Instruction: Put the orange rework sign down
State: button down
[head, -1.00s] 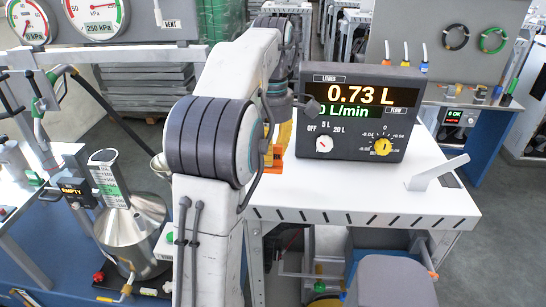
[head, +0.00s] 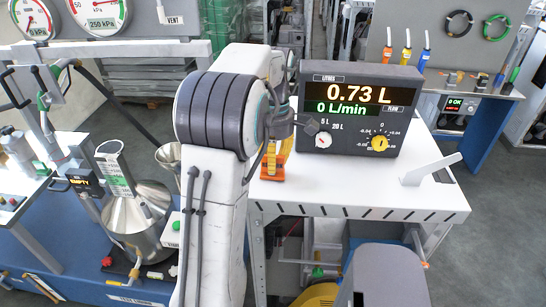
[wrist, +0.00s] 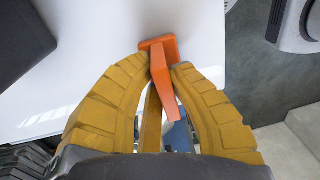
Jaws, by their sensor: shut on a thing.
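The orange rework sign (wrist: 162,70) is between the two yellow fingers of my gripper (wrist: 163,64) in the wrist view. Its broad end points up the picture and its narrower part runs down between the fingers. My gripper is shut on it. In the head view the sign (head: 272,170) shows low beside my arm, at the left part of the white tabletop (head: 340,183). I cannot tell whether it touches the tabletop. My arm hides most of the gripper in the head view, though some yellow finger (head: 286,146) shows.
A dark meter box (head: 360,108) reading 0.73 L and 0 L/min stands right of the sign. A white angled bracket (head: 430,170) is at the tabletop's right. The tabletop's middle front is clear. A steel funnel vessel (head: 135,222) stands on the blue bench at left.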

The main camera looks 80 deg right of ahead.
jog(key=shift+f, duration=0.2)
jog(key=c, duration=1.3)
grip_release()
jog(key=shift+o, duration=0.2)
jog(key=shift+r, duration=0.1)
notch_tip(320, 180, up, 12)
jog(key=d+b, duration=0.1)
jog(key=shift+w, duration=0.15)
